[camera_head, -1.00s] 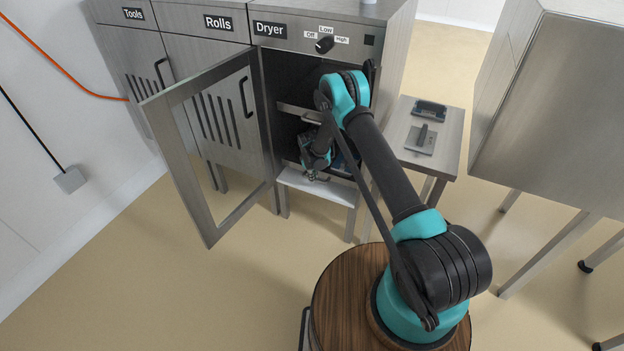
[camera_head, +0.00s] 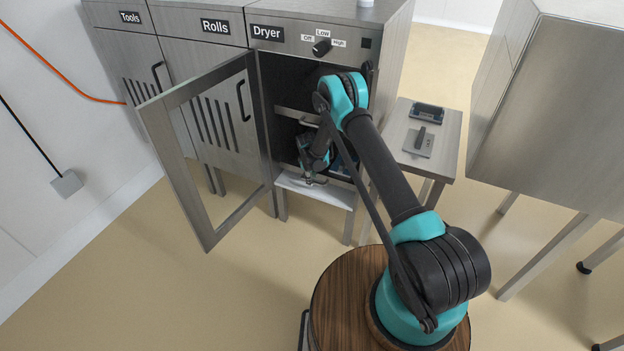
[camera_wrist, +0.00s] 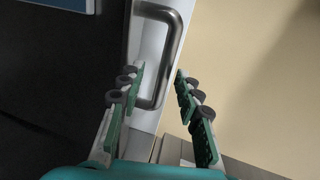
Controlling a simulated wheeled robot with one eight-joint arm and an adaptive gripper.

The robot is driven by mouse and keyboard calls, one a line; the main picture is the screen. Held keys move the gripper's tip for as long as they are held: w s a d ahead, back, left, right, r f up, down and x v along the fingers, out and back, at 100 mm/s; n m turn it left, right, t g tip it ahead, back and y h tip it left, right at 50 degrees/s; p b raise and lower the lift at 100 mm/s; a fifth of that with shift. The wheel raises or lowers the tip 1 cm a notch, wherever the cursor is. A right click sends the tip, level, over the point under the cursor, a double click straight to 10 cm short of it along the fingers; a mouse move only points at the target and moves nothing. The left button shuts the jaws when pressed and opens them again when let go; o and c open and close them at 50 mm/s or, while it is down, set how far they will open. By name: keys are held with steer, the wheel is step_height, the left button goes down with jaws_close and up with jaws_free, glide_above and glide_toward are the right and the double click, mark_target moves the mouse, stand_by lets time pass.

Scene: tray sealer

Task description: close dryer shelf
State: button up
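The dryer (camera_head: 284,36) stands with its framed door (camera_head: 185,165) swung open to the left. Its pale lower shelf (camera_head: 335,194) sticks out of the front opening. My gripper (camera_head: 312,180) is low at the dryer opening, just over this shelf. In the wrist view, a grey metal bar handle (camera_wrist: 175,50) is on a white panel of the shelf (camera_wrist: 150,45). My gripper (camera_wrist: 160,75) has its two green-padded fingers apart, with the handle between and ahead of them. I cannot tell whether the left finger touches it. My forearm hides part of the dryer's inside.
Another shelf (camera_head: 296,114) is higher inside the dryer. A small table (camera_head: 450,130) with a flat handled tool (camera_head: 418,142) stands right of the dryer. A large steel machine (camera_head: 560,110) is further right. The floor before the open door is clear.

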step_height(320, 180, up, 11)
steer(key=s, duration=0.2)
steer(key=shift+a+r, duration=0.2)
steer(key=shift+a, duration=0.2)
